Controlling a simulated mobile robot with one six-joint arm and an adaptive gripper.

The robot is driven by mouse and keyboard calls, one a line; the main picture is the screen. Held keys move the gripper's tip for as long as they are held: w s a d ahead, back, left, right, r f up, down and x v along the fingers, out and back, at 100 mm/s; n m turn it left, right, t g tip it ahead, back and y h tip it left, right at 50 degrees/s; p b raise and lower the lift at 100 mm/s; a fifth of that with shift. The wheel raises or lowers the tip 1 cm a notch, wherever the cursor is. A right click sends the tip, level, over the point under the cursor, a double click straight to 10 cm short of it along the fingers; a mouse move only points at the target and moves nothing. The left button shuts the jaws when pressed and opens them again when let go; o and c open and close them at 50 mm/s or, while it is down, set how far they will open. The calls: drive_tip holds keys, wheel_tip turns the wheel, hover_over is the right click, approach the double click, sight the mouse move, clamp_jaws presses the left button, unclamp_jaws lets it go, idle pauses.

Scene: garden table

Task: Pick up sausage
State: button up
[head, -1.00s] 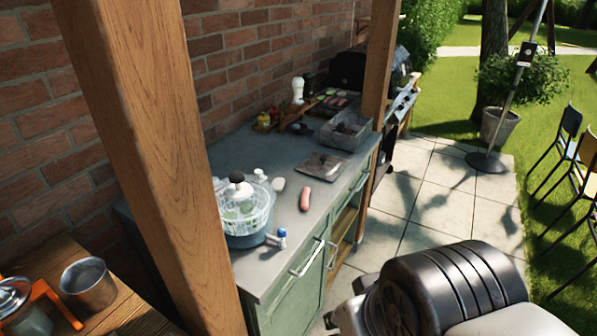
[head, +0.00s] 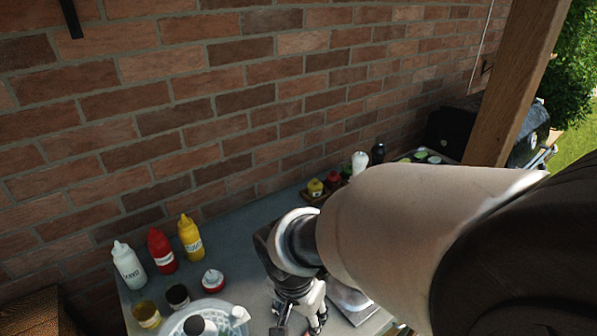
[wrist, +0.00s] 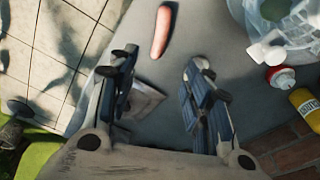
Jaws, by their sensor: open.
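The sausage is a reddish-pink stick (wrist: 161,32) lying on the grey counter (wrist: 218,28) in the wrist view, at the top centre. My gripper (wrist: 158,63) is open and empty in the wrist view. Its two fingers are spread apart, and the sausage lies just beyond the fingertips, roughly in line with the gap between them. In the head view my gripper (head: 300,315) is over the counter near the bottom edge, partly cut off. The sausage cannot be made out there.
A clear salad spinner (wrist: 262,22) stands right of the sausage; it also shows in the head view (head: 240,325). White (head: 130,268), red (head: 161,251) and yellow (head: 190,239) bottles stand by the brick wall (head: 230,100). A flat grey tray (wrist: 145,99) lies between the fingers in view.

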drive_tip(key=f+b, duration=0.2)
drive_tip(key=f, duration=0.3)
drive_tip(key=w+f+b, duration=0.1)
drive_tip(key=f+b, duration=0.1)
drive_tip(key=f, duration=0.4)
drive_tip(key=d+f+b, duration=0.1)
drive_tip(key=f+b, duration=0.1)
drive_tip(key=f, duration=0.3)
drive_tip(key=shift+w+d+f, duration=0.1)
drive_tip(key=shift+w+f, duration=0.15)
drive_tip(key=shift+w, duration=0.05)
drive_tip(key=shift+r, duration=0.1)
clamp_jaws()
